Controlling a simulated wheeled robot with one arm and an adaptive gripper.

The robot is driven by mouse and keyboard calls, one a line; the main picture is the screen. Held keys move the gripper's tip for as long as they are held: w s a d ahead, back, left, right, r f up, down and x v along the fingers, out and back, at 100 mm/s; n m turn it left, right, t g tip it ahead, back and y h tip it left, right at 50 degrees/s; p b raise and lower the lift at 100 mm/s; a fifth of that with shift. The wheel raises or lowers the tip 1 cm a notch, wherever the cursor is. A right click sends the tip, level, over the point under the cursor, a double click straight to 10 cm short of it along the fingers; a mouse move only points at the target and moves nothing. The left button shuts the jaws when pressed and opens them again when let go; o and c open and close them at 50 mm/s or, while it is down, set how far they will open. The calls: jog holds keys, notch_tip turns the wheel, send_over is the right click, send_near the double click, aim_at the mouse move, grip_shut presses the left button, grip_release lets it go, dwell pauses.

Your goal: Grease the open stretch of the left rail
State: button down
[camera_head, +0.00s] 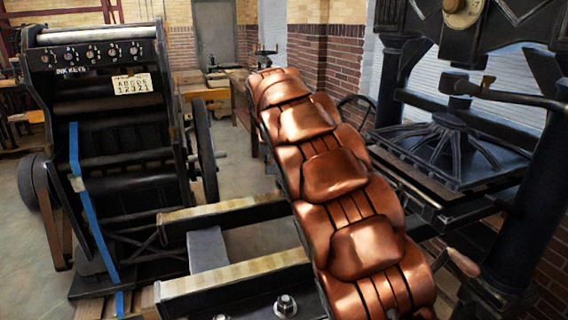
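Two parallel dark rails with pale yellow, streaky top faces run from the left machine toward the middle: a farther rail (225,211) and a nearer rail (235,275). I cannot tell which one is the left rail, or whether the yellow is grease or bare metal. The right ends of both are hidden behind a large copper-coloured segmented body; I cannot tell whether it is part of me. My gripper is not in view. I see no grease pot or brush.
A black roller machine (112,150) with a blue strip (88,200) stands at left. A black hand press (450,150) stands at right, with a wooden-knobbed handle (464,263) low down. A grey block (207,249) lies between the rails. Bare floor (235,155) shows behind them.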

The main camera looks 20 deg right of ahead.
jog(key=a+p, duration=0.2)
jog(key=a, duration=2.6)
dwell(2.1)
jog(key=shift+w+f, duration=0.1)
jog(key=shift+p, duration=0.3)
notch_tip(320, 180, up, 7)
jog(key=p, duration=0.4)
dwell(1.6)
